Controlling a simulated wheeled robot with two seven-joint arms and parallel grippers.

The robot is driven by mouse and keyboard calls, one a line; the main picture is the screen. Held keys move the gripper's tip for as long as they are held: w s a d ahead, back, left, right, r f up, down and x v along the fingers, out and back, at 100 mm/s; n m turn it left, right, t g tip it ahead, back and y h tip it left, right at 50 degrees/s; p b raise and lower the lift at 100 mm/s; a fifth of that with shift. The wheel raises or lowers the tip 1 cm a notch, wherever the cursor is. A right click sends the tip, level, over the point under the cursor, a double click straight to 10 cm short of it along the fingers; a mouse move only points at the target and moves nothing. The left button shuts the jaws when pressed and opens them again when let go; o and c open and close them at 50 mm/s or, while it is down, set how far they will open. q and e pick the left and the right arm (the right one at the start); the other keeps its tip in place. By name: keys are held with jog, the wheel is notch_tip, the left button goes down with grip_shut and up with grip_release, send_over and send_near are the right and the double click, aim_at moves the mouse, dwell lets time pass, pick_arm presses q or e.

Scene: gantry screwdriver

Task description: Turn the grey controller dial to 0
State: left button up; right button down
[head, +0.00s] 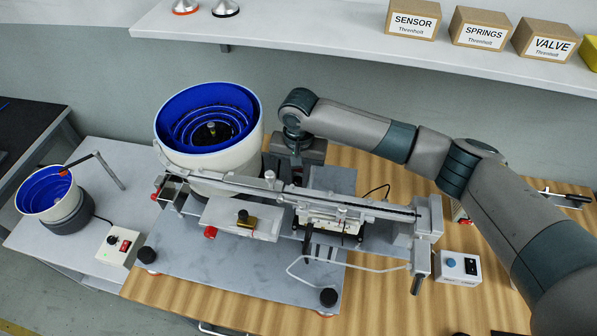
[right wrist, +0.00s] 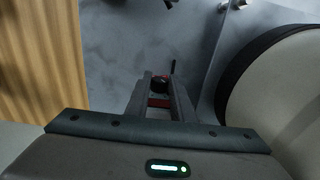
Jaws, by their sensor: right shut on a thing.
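My right gripper (head: 297,167) points down behind the gantry rail, just right of the big blue-lined bowl feeder. In the right wrist view its two fingers (right wrist: 160,84) are closed around a small black round knob (right wrist: 160,82), which seems to be the controller dial. A red part (right wrist: 158,101) shows between the fingers, nearer the palm. The controller's body is mostly hidden by my gripper, and no dial marks or pointer can be read. In the head view the gantry and my arm hide the dial. My left gripper is not in view.
The big bowl feeder (head: 240,158) stands close left of my gripper. The gantry rail (head: 350,204) crosses in front. A white box with a blue button (head: 450,262) sits right; another with a red switch (head: 118,244) sits by the small bowl (head: 46,190). A shelf (head: 330,40) runs behind.

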aim_at(299, 181)
jog(key=c, duration=1.5)
grip_release()
jog(key=shift+c, duration=0.2)
notch_tip(299, 181, up, 17)
jog(key=b, duration=0.4)
jog(key=shift+r, duration=0.2)
jog(key=shift+d, duration=0.15)
